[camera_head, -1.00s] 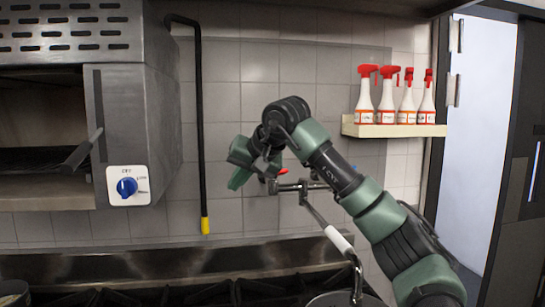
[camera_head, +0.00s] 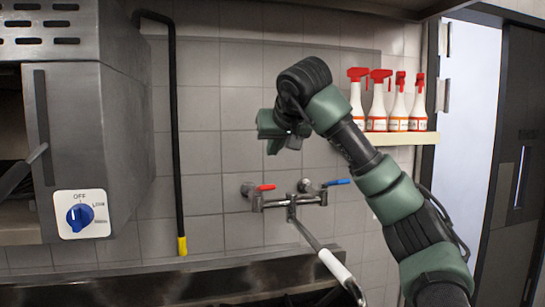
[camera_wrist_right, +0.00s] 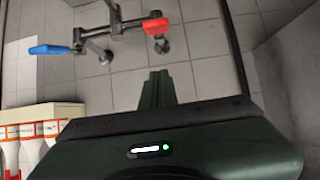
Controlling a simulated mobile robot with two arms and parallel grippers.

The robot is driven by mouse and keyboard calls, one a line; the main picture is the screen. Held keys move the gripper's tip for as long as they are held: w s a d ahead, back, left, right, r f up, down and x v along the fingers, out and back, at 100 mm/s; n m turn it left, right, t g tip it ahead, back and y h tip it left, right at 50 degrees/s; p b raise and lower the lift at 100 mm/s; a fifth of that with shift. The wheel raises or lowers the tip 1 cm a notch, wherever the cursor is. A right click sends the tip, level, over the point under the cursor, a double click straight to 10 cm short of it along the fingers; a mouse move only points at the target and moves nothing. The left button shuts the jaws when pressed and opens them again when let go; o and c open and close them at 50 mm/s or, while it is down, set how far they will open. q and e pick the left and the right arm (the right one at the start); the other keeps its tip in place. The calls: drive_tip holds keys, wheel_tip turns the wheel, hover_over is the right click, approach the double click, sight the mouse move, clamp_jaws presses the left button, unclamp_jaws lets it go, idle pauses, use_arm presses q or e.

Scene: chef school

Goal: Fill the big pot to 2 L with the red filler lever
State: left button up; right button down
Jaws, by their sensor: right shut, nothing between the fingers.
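The red filler lever (camera_head: 265,187) sits on the left of the wall-mounted tap (camera_head: 290,201), with a blue lever (camera_head: 337,182) on its right. Both levers also show in the right wrist view, the red one (camera_wrist_right: 156,27) ahead of the fingers and the blue one (camera_wrist_right: 50,50) at the left. My right gripper (camera_head: 270,134) is above the red lever, apart from it. In the right wrist view its fingers (camera_wrist_right: 157,82) are together and empty. The spout with a white sleeve (camera_head: 334,265) runs down to the lower right. The pot is not visible now. My left gripper is not in view.
A shelf (camera_head: 400,138) with several red-topped spray bottles (camera_head: 377,101) is on the right wall, behind my right arm. A metal oven (camera_head: 75,115) with a blue knob (camera_head: 80,216) stands at left. A black pipe (camera_head: 176,140) with a yellow end hangs beside it.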

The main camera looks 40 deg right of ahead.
drive_tip(key=p, duration=0.2)
hover_over(262, 189)
drive_tip(key=w+d, duration=0.2)
drive_tip(key=d, duration=0.2)
drive_tip(key=f, duration=0.5)
drive_tip(key=shift+s+a, duration=0.1)
drive_tip(key=shift+a, duration=0.15)
drive_tip(key=shift+s+a+f, duration=0.15)
drive_tip(key=shift+s+f, duration=0.05)
drive_tip(key=shift+f, duration=0.4)
drive_tip(key=shift+s+a+f, duration=0.1)
drive_tip(key=shift+s+f, duration=0.1)
drive_tip(key=shift+f, duration=0.4)
drive_tip(key=shift+s+a+f, duration=0.15)
drive_tip(key=shift+s+f, duration=0.2)
drive_tip(key=shift+f, duration=0.1)
drive_tip(key=shift+w+f, duration=0.1)
drive_tip(key=shift+w, duration=0.05)
